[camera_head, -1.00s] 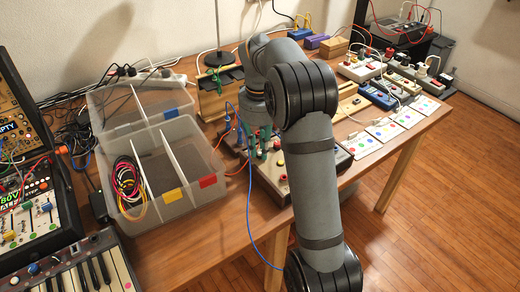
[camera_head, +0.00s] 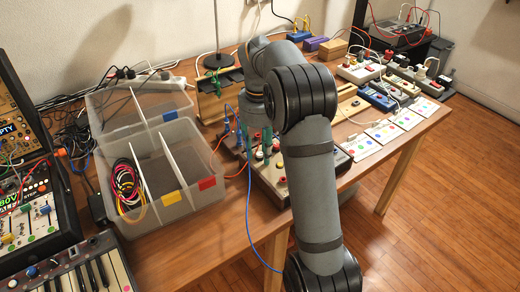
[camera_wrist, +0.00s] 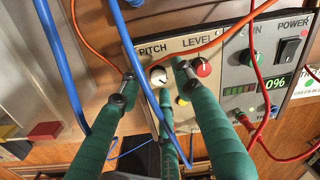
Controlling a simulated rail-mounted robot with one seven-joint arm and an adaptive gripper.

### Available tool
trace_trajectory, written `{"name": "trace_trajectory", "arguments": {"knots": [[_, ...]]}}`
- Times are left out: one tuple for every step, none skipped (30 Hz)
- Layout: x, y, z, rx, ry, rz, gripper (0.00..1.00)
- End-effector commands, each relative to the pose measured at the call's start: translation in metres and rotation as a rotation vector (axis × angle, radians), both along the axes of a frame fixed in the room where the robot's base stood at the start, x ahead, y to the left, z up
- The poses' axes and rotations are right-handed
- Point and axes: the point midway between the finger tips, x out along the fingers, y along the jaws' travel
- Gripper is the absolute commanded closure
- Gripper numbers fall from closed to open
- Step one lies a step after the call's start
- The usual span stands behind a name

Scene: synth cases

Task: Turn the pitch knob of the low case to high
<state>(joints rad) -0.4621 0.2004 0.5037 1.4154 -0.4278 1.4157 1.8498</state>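The low case (camera_wrist: 208,92) has a light grey panel and lies under my gripper; it also shows in the head view (camera_head: 270,183), partly behind my arm. Its pitch knob (camera_wrist: 158,76) is a small white round knob with a dark pointer, below the PITCH label. My gripper (camera_wrist: 156,80) has teal fingers with dark tips, one tip on each side of the pitch knob. The fingers stand apart, with a gap to the knob, so nothing is held. In the head view my gripper (camera_head: 264,142) is small and partly hidden by my arm.
A red-capped level knob (camera_wrist: 202,67) sits close to the right fingertip. A power switch (camera_wrist: 289,50) is farther right. Blue (camera_wrist: 138,60), orange and red cables cross the panel near my fingers. Clear plastic bins (camera_head: 195,190) stand left of the case.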

Motion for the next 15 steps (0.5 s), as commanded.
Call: {"name": "trace_trajectory", "arguments": {"knots": [[0.000, 0.001, 0.000, 0.000, 0.001, 0.001, 0.65], [0.000, 0.001, 0.000, 0.000, 0.001, 0.001, 0.65], [0.000, 0.001, 0.000, 0.000, 0.001, 0.001, 0.65], [0.000, 0.001, 0.000, 0.000, 0.001, 0.001, 0.65], [0.000, 0.001, 0.000, 0.000, 0.001, 0.001, 0.65], [0.000, 0.001, 0.000, 0.000, 0.001, 0.001, 0.65], [0.000, 0.001, 0.000, 0.000, 0.001, 0.001, 0.65], [0.000, 0.001, 0.001, 0.000, 0.001, 0.001, 0.65], [0.000, 0.001, 0.002, 0.001, 0.001, 0.001, 0.65], [0.000, 0.001, 0.004, 0.001, 0.000, 0.002, 0.65], [0.000, 0.001, 0.007, 0.000, -0.001, 0.002, 0.65], [0.000, 0.001, 0.012, 0.001, -0.002, 0.001, 0.65], [0.000, 0.001, 0.017, 0.002, -0.003, 0.001, 0.65], [0.000, 0.002, 0.022, 0.002, -0.004, 0.001, 0.65], [0.000, 0.002, 0.030, 0.002, -0.005, 0.002, 0.65]]}}
